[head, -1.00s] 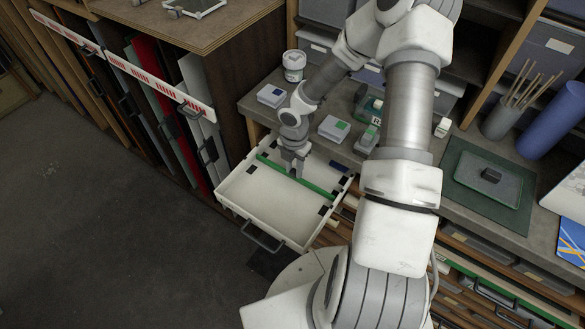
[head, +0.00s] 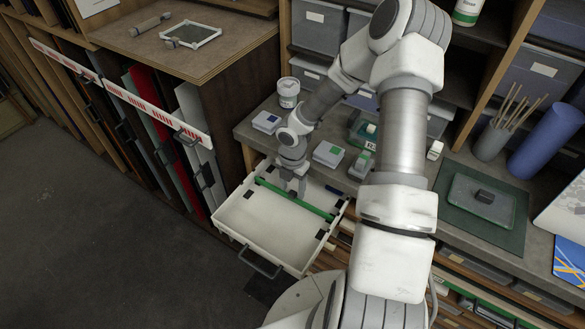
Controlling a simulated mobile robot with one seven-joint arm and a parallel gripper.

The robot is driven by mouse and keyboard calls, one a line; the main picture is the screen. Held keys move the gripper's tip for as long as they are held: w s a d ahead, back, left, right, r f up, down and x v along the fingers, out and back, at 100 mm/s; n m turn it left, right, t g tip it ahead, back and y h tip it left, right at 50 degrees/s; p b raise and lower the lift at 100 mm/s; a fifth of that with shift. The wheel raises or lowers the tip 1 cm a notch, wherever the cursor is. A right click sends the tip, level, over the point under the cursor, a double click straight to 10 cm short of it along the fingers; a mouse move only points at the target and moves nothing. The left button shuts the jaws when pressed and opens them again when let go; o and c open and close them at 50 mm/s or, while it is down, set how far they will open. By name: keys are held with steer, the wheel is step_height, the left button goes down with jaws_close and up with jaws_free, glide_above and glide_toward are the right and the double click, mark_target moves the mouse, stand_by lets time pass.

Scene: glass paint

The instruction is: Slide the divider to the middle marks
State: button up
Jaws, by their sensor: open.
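The green divider (head: 316,211) lies across the open white drawer (head: 262,245), towards its back half. My gripper (head: 296,192) points down at the middle of the divider, open. Its fingers overlap the divider in the picture; I cannot tell whether they touch it or stand on both sides of it. The gripper hides a small part of the divider.
The drawer handle (head: 260,264) faces the open floor. Small boxes (head: 328,154) and a white tub (head: 288,92) stand on the counter behind. The front part of the drawer is empty.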

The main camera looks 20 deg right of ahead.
mark_target(292, 193)
step_height(292, 193, up, 16)
steer(key=p, duration=0.1)
steer(key=shift+r+p, duration=0.15)
steer(key=shift+p, duration=0.25)
